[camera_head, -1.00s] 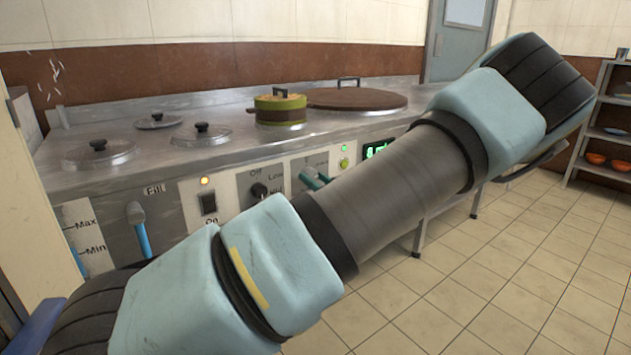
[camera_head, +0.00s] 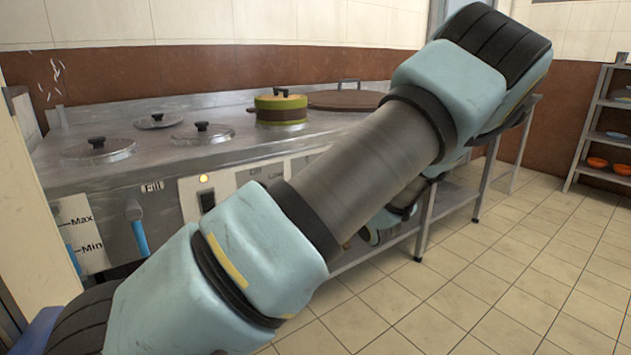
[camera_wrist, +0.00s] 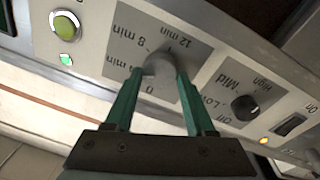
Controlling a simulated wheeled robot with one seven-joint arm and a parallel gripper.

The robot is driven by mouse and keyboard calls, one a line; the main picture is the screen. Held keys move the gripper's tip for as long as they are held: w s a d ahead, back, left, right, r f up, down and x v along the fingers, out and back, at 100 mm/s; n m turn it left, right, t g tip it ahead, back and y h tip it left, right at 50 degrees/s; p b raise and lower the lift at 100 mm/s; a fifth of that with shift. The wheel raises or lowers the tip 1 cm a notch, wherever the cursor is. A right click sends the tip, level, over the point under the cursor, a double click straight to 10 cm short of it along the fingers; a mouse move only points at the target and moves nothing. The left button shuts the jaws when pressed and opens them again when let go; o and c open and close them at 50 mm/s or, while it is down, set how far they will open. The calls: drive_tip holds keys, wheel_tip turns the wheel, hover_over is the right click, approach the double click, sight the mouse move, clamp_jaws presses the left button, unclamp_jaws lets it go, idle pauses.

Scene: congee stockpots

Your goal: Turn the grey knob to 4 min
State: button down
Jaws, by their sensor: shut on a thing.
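The grey knob (camera_wrist: 159,66) shows in the wrist view on a grey timer dial (camera_wrist: 187,51) marked 0, 4 min, 8 min and 12 min; the 4 min label is partly covered. My gripper (camera_wrist: 158,76) has its two green fingers on either side of the knob and is shut on it. I cannot tell exactly which mark the knob points to. In the head view the knob and the gripper are hidden behind my arm.
A black knob (camera_wrist: 245,107) marked Low, Mid and High and a black switch (camera_wrist: 291,125) sit beside the dial. A green button (camera_wrist: 66,27) is on its other side. Lidded pots, including a green one (camera_head: 281,107), stand on the steel counter (camera_head: 226,151).

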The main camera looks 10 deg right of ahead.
idle(0.3)
drive_tip(key=shift+c, duration=1.2)
unclamp_jaws()
drive_tip(key=p+v, duration=0.1)
drive_tip(key=v, duration=0.9)
drive_tip(key=shift+s+p, duration=0.35)
drive_tip(key=shift+d+f, duration=0.1)
drive_tip(key=shift+d, duration=0.05)
drive_tip(key=shift+w, duration=0.1)
